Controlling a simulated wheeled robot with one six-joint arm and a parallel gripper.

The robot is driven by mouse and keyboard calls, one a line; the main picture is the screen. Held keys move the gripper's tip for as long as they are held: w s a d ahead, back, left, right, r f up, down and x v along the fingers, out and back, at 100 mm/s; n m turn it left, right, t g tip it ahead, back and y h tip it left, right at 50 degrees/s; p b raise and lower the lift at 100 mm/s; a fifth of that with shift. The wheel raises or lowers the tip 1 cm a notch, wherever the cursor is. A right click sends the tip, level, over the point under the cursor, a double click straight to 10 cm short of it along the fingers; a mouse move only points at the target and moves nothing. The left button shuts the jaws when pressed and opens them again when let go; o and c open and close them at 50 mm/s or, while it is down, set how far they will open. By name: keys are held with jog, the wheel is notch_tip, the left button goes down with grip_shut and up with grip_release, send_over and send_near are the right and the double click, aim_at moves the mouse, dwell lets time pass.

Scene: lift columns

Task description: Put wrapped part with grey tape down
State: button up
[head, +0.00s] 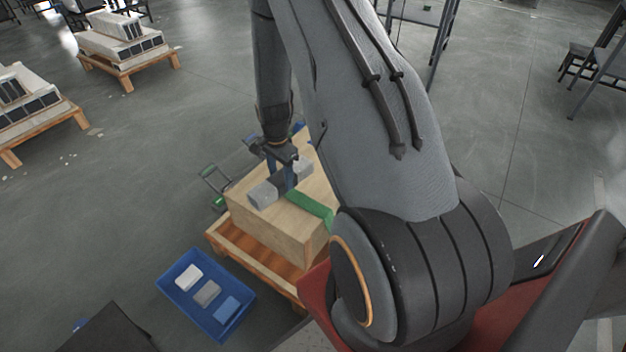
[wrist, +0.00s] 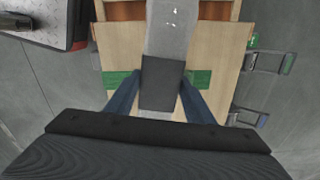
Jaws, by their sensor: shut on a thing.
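The wrapped part (head: 263,194) is a pale grey, long block with a dark grey tape band around its middle. In the wrist view the wrapped part (wrist: 172,30) runs away from me, and its tape band lies between my blue fingers. My gripper (head: 282,181) is shut on it at the band, and my gripper also shows in the wrist view (wrist: 160,98). The part is over the top of a light wooden box (head: 275,223) with a green strip across it. I cannot tell whether the part touches the box top.
The box stands on an orange-brown wooden pallet (head: 250,259). A blue bin (head: 185,305) with a white, a grey and a blue block lies on the floor in front. Loaded pallets (head: 122,55) stand far left.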

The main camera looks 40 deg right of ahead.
jog(key=w+d+m+b, duration=0.65)
jog(key=d+m, duration=0.25)
jog(key=d, duration=0.2)
jog(key=m+b, duration=0.4)
jog(key=m, duration=0.3)
send_over(316, 171)
notch_tip(316, 171, down, 9)
jog(key=shift+a+r+b, duration=0.15)
jog(key=shift+r+b, duration=0.05)
jog(key=shift+b, duration=0.95)
jog(key=shift+f, duration=0.1)
jog(key=o, duration=1.5)
notch_tip(316, 171, up, 12)
jog(key=p, duration=0.2)
jog(key=shift+a+p, duration=0.1)
jog(key=shift+p, duration=0.2)
